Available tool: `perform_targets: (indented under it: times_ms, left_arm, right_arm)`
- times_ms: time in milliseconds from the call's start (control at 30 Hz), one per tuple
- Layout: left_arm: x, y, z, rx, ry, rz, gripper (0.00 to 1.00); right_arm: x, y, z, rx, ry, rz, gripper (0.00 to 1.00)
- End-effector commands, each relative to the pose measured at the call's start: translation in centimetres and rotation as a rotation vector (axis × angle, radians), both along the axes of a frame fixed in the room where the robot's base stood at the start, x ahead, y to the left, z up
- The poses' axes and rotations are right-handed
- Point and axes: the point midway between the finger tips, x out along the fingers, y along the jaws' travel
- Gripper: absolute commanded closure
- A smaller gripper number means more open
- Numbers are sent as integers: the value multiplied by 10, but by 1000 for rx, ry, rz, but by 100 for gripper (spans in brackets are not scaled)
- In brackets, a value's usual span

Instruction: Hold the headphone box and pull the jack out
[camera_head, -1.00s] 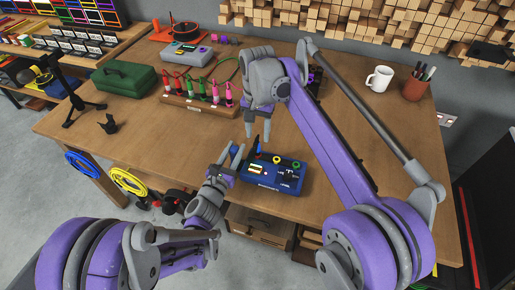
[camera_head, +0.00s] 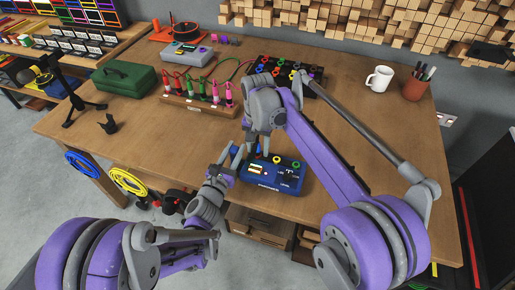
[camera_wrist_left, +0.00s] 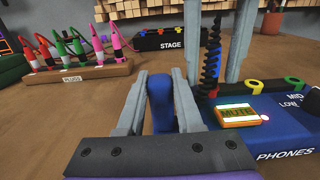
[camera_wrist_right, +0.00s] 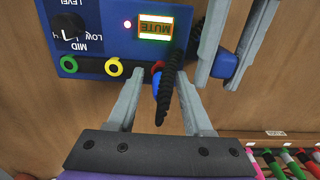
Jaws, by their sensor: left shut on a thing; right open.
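The blue headphone box (camera_head: 283,178) sits near the table's front edge, with a lit MUTE button (camera_wrist_left: 236,115) on top. My left gripper (camera_head: 237,157) is shut on a blue rounded grip (camera_wrist_left: 160,100) at the box's left side. The jack with its black coiled cord (camera_wrist_left: 211,65) stands upright in the box beside the MUTE button. My right gripper (camera_head: 258,154) is open above the box, pointing down. In the right wrist view its fingers (camera_wrist_right: 158,103) lie on either side of the cord (camera_wrist_right: 172,75). They look apart from it. The plug's lower end is partly hidden.
A rack of coloured plugs (camera_head: 198,105) stands behind, left of the black STAGE box (camera_head: 285,72). A green case (camera_head: 124,78) is at the left. A white mug (camera_head: 380,79) and a pen cup (camera_head: 414,88) stand at the back right. The table right of the headphone box is clear.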

Motion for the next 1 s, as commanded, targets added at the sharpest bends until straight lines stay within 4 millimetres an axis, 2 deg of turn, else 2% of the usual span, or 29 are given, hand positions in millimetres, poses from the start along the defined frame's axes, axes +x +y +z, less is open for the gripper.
perform_targets:
  times_ms: [633, 667, 900, 933, 1000]
  left_arm:
    - [0, 0, 0, 0, 0, 0, 100]
    - [0, 0, 0, 0, 0, 0, 100]
    - [0, 0, 0, 0, 0, 0, 100]
    - [0, 0, 0, 0, 0, 0, 100]
    - [0, 0, 0, 0, 0, 0, 100]
  right_arm:
    - [0, 0, 0, 0, 0, 0, 49]
    - [0, 0, 0, 0, 0, 0, 53]
    - [0, 0, 0, 0, 0, 0, 96]
    - [0, 0, 0, 0, 0, 0, 100]
    - [0, 0, 0, 0, 0, 0, 100]
